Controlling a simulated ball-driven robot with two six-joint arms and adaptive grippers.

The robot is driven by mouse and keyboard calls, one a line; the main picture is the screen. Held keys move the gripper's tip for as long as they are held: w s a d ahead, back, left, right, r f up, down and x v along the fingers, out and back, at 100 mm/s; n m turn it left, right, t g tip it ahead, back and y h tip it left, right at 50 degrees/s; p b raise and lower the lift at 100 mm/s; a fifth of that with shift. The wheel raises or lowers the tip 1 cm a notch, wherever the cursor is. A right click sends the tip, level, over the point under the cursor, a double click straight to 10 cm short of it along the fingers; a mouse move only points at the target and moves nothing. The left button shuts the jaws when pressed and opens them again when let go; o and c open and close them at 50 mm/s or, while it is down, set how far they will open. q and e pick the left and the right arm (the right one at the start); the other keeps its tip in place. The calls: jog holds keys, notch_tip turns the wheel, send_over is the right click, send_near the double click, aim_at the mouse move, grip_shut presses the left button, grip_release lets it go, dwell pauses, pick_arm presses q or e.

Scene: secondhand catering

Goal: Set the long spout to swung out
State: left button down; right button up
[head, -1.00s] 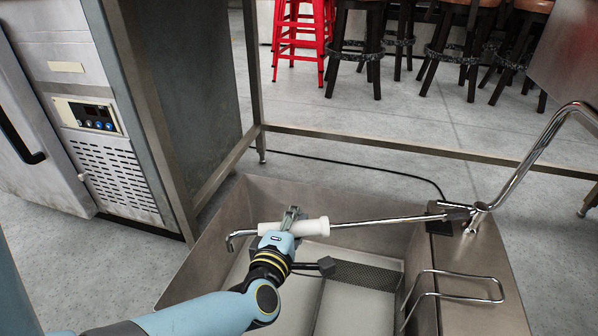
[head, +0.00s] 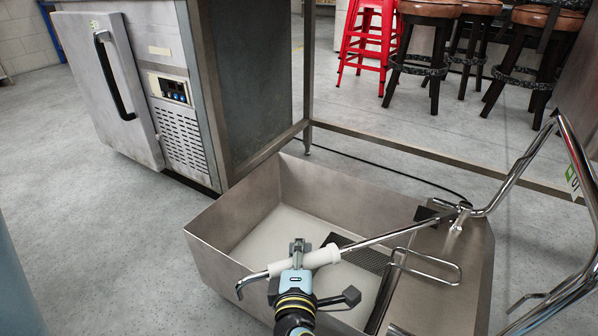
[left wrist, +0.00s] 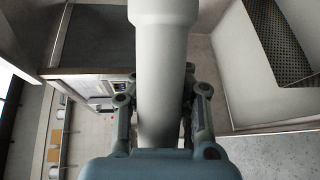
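The long spout (head: 378,239) is a thin chrome tube. It runs from its pivot by the sink's right ledge across the basin to a down-bent tip at the near-left rim. A white sleeve (head: 318,257) sits around its outer part. My left gripper (head: 298,246) is at this sleeve, its fingers on either side. In the left wrist view the white sleeve (left wrist: 162,85) stands between the two fingers (left wrist: 160,110), which look closed against it. The contact faces are partly hidden. My right gripper is not in view.
The steel sink basin (head: 217,240) lies below the spout. A bent chrome rod (head: 430,262) stands on its right ledge, and a tall chrome pipe (head: 573,145) rises at the right. A steel fridge (head: 105,85) stands back left. The floor at left is clear.

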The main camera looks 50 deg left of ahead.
pick_arm(q)
jog(key=shift+w+r, duration=0.1)
jog(key=c, duration=1.1)
grip_release()
jog(key=shift+o, duration=0.2)
jog(key=shift+d, duration=0.1)
